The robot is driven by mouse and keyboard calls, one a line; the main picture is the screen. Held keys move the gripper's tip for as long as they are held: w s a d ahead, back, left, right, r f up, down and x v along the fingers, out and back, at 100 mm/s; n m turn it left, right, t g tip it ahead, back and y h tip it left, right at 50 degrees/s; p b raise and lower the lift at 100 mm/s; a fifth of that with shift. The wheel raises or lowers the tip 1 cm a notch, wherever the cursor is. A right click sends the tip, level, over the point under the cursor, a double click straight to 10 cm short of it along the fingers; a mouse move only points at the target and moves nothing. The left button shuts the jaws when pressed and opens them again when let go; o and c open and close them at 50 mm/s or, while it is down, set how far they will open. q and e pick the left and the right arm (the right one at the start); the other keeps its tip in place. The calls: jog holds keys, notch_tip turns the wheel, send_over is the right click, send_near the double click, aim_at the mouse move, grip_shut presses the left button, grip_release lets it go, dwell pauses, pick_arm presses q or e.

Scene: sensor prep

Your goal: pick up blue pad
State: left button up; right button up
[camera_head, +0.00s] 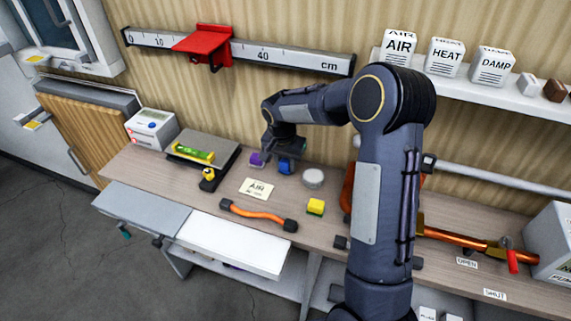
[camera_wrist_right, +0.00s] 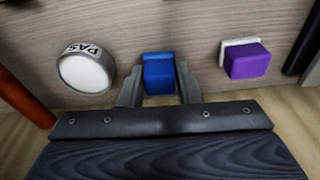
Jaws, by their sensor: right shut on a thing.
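The blue pad (camera_wrist_right: 158,75) sits between the two fingers of my right gripper (camera_wrist_right: 159,88) in the right wrist view. The fingers are shut on its sides. In the head view the blue pad (camera_head: 286,166) shows just below my right gripper (camera_head: 283,158), at the back of the bench. I cannot tell whether it still touches the bench top. My left gripper is not in view.
A purple pad (camera_head: 256,159) stands close beside the blue one, and a round white PASS piece (camera_head: 313,178) is on the other side. A yellow block (camera_head: 316,206), an AIR card (camera_head: 257,188) and an orange hose (camera_head: 258,214) lie nearer the front.

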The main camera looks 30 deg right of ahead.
notch_tip(320, 180, up, 2)
jog(key=shift+r, duration=0.25)
jog(key=s+a+r+b, duration=0.1)
jog(key=s+a+r, duration=0.1)
jog(key=s+r, duration=0.3)
jog(key=s+a+r+b, duration=0.1)
jog(key=s+a+r, duration=0.2)
jog(key=s+r, duration=0.2)
jog(key=shift+s+a+b, duration=0.3)
jog(key=shift+s+a, duration=0.05)
jog(key=shift+s, duration=1.05)
jog(key=o, duration=0.3)
jog(key=shift+c, duration=1.1)
